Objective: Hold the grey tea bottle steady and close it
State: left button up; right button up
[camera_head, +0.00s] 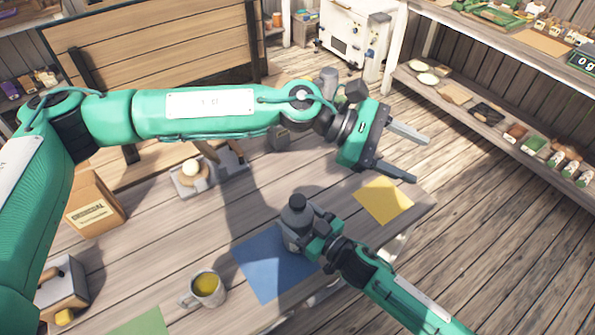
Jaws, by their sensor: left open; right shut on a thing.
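The grey tea bottle (290,238) stands upright on the blue mat (262,270) near the middle of the table. Its top is a grey shoulder with a dark cap-like piece (297,202); I cannot tell whether this is fully closed. My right gripper (308,236) is shut on the bottle's side, coming from the lower right and hiding part of the body. My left gripper (418,159) is open and empty. It hangs above and to the right of the bottle, well apart from it, with its fingers pointing right.
A mug (206,290) with yellow contents stands left of the blue mat. A yellow mat (383,201) lies near the table's right corner. A small tray (191,188) with a pale ball and a cardboard box (95,205) stand further left. Shelves (485,110) line the right.

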pick_arm(q)
jog(key=w+d+r+n+t+h, duration=0.1)
jog(key=w+r+n+t+h, duration=0.5)
jog(key=n, duration=1.5)
jog(key=w+a+f+n+t+y, duration=0.1)
jog(key=w+a+n+t+y, duration=0.1)
jog(key=w+n+t+y, duration=0.55)
jog(key=n+g+y, duration=0.9)
jog(key=n+y, duration=0.3)
jog(key=n, duration=2.4)
send_over(297, 200)
jog(key=w, duration=0.1)
jog(key=shift+m+t, duration=0.25)
jog(key=f, duration=1.1)
jog(key=d+f, duration=0.1)
jog(key=f, duration=0.4)
jog(key=shift+f, duration=0.2)
jog(key=shift+s+a+n+y, duration=0.35)
jog(key=shift+s+a+n, duration=0.05)
jog(key=shift+s+a, duration=0.1)
jog(key=shift+f, duration=4)
